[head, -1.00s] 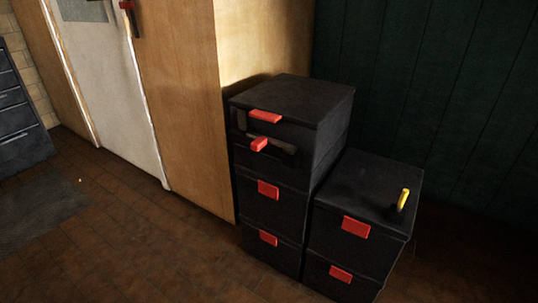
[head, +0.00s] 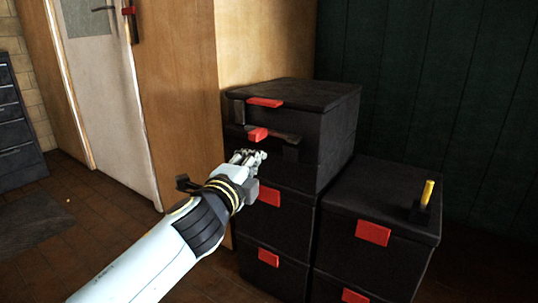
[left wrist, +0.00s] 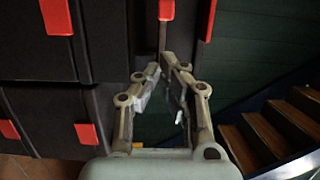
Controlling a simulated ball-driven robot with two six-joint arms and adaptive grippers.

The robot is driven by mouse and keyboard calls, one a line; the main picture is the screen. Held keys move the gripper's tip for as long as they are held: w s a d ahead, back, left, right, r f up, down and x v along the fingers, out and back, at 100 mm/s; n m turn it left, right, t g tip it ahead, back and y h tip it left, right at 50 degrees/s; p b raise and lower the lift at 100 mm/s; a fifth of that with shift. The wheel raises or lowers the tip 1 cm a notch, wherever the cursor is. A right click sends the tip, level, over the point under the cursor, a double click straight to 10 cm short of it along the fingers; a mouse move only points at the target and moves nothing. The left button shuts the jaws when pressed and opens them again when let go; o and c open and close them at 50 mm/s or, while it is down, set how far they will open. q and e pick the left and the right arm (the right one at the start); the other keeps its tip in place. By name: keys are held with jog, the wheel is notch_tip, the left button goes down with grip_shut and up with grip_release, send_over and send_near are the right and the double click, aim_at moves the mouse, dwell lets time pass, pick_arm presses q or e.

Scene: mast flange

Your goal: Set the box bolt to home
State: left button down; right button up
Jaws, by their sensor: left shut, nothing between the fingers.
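A stack of black boxes (head: 340,135) stands against a wooden panel. Its top box has a red tab (head: 265,102) at the upper edge and, below it, a red knob (head: 258,134) on a dark bar-like fitting (head: 285,146), which may be the bolt. A yellow handle (head: 428,190) stands nearly upright on the lower black box at right. My left gripper (head: 252,156) is shut and empty, just below the red knob, before the stack's front; contact cannot be told. In the left wrist view its fingers (left wrist: 163,66) converge close to the black boxes. My right gripper is out of view.
More red tabs (head: 268,194) mark the lower boxes, one on the right box (head: 373,233). A white door (head: 110,100) and grey drawers (head: 17,135) are at left. Wooden steps (left wrist: 270,128) show in the left wrist view. Floor at left is clear.

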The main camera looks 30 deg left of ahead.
aim_at(261, 139)
pick_arm(q)
jog(key=w, duration=0.3)
jog(key=w+a, duration=0.1)
jog(key=w, duration=0.6)
jog(key=shift+a+b, duration=0.35)
jog(key=shift+a, duration=1.45)
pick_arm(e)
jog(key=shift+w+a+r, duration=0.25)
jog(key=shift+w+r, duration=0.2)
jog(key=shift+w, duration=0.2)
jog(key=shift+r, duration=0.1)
